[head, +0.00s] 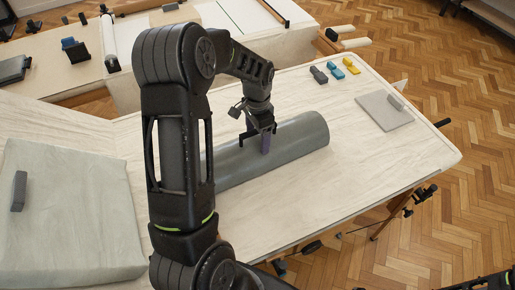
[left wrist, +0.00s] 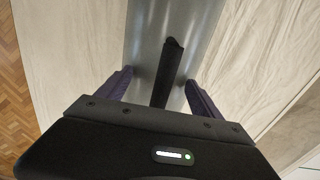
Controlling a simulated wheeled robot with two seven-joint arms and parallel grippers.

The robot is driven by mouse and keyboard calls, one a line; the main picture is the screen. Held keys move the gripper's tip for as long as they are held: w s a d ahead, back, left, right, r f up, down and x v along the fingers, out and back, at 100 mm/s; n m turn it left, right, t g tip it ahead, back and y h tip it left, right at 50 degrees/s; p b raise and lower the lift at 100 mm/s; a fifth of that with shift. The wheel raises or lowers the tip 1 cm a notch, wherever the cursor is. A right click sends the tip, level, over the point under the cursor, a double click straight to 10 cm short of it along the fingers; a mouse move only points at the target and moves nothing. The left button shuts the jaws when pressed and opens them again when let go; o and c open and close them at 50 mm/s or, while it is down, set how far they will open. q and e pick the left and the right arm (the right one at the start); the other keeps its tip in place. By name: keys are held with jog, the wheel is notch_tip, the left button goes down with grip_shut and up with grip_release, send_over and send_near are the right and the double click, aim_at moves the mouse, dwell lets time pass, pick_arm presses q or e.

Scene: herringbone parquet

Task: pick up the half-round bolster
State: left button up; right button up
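The half-round bolster (head: 302,137) is a long grey-green piece lying on the pale wooden table, running from lower left to upper right. My left arm hides part of it. My left gripper (head: 257,141) is at the middle of the bolster, pointing down, its fingers apart. In the left wrist view the bolster (left wrist: 190,25) runs up between the two purple fingers of the gripper (left wrist: 158,90). A dark bar stands in front of it there. Whether the fingers touch the bolster I cannot tell. My right gripper is not in view.
A covered cushion (head: 75,225) with a dark block (head: 18,191) lies at the left. Small grey, blue and yellow blocks (head: 335,70) and a grey board (head: 384,111) lie at the table's far right. The table around the bolster is clear.

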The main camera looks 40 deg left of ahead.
pick_arm(q)
jog(key=shift+s+d+f, duration=0.1)
jog(key=shift+s+f, duration=0.05)
jog(key=shift+f, duration=0.05)
grip_shut()
jog(key=shift+r, duration=0.1)
jog(key=r+b, duration=0.1)
jog(key=r, duration=0.9)
jog(key=shift+w+r+b, duration=0.1)
jog(key=shift+w+b, duration=0.1)
jog(key=shift+b, duration=0.1)
dwell(0.3)
jog(key=c, duration=0.8)
grip_release()
jog(key=shift+c, duration=0.2)
grip_shut()
